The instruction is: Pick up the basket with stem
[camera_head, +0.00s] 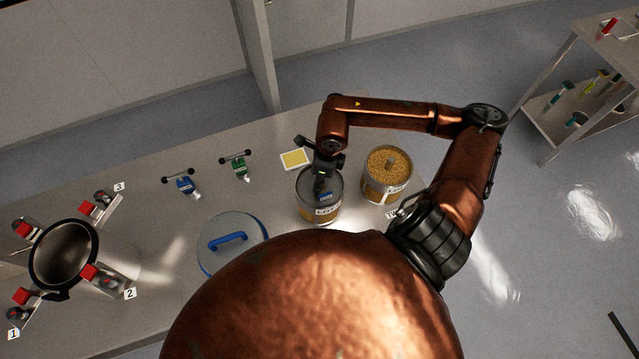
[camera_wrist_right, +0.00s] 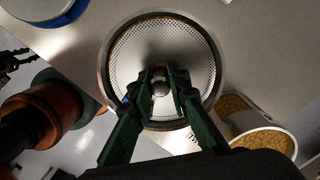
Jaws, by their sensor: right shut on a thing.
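The basket with stem shows in the right wrist view as a round perforated metal plate (camera_wrist_right: 192,48) with a rounded stem (camera_wrist_right: 160,88) at its centre. It sits within the rim of a round canister (camera_head: 319,211) that bears a label and stands on the table in the head view. My right gripper (camera_wrist_right: 160,80) comes down from above and is shut on the stem. In the head view my right gripper (camera_head: 322,180) is over the canister mouth and hides most of the basket. How deep the basket sits cannot be told.
A second canister (camera_head: 388,175) of golden grains stands close on the right. A lid with a blue handle (camera_head: 228,241) lies left. Farther left is a dark open vessel (camera_head: 64,256) with red-marked clamps. Two small handled fittings (camera_head: 239,167) and a yellow pad (camera_head: 295,159) lie behind.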

